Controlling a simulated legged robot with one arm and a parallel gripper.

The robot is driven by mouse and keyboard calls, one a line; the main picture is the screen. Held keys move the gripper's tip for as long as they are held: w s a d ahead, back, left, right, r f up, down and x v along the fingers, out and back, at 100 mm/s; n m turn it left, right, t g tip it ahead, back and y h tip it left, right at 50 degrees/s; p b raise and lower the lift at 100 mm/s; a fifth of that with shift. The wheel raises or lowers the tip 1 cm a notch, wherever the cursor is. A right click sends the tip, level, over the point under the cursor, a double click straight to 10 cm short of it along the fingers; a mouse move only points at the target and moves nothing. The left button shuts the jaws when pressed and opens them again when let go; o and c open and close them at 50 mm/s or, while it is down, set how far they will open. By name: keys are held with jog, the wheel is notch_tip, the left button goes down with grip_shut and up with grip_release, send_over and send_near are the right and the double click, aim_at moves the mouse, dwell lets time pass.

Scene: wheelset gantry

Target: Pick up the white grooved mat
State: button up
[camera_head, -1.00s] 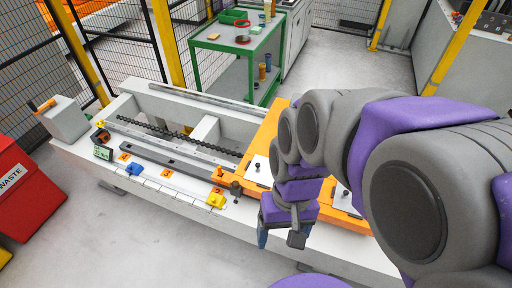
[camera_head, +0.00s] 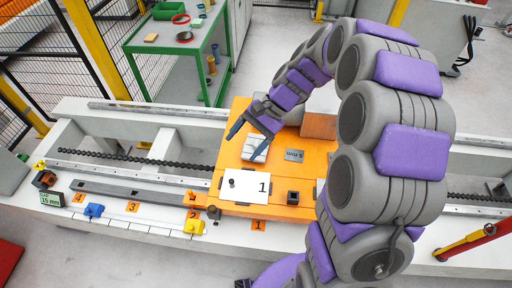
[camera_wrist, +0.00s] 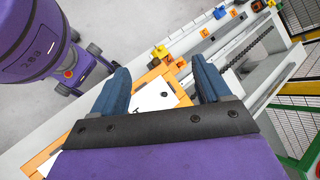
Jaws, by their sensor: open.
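In the wrist view the open fingers of my gripper (camera_wrist: 160,66) frame the white card (camera_wrist: 152,96). I cannot make out the mat there.
Yellow (camera_head: 194,226) and blue (camera_head: 94,210) pieces lie along the beam's front ledge. A green cart (camera_head: 170,45) stands behind.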

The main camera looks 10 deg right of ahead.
jog(key=w+d+f+m+t+y+p, duration=0.1)
jog(key=w+d+f+m+t+y, duration=0.1)
jog(key=w+d+f+m, duration=0.35)
jog(key=w+d+f+m+t+y+p, duration=0.1)
jog(key=w+d+f+m+y, duration=0.15)
jog(key=w+f, duration=0.6)
jog(key=w+d+f+m+t, duration=0.3)
jog(key=w+d+f+m, duration=0.1)
jog(key=w+d+f, duration=0.25)
jog(key=m+t, duration=0.2)
jog(key=m, duration=0.1)
send_near(256, 142)
jog(key=b+x, duration=0.1)
jog(key=x, duration=0.4)
jog(key=shift+w+a+r+b, duration=0.1)
jog(key=shift+w+a+b, duration=0.1)
jog(key=shift+b, duration=0.2)
jog(key=b+x, duration=0.1)
jog(key=x, duration=0.4)
jog(key=shift+s+f+b, duration=0.15)
jog(key=shift+f+b, duration=0.15)
jog(key=shift+b, duration=0.1)
jog(key=shift+h, duration=0.25)
jog(key=shift+r, duration=0.1)
jog(key=shift+c, duration=0.4)
jog(key=c, duration=1)
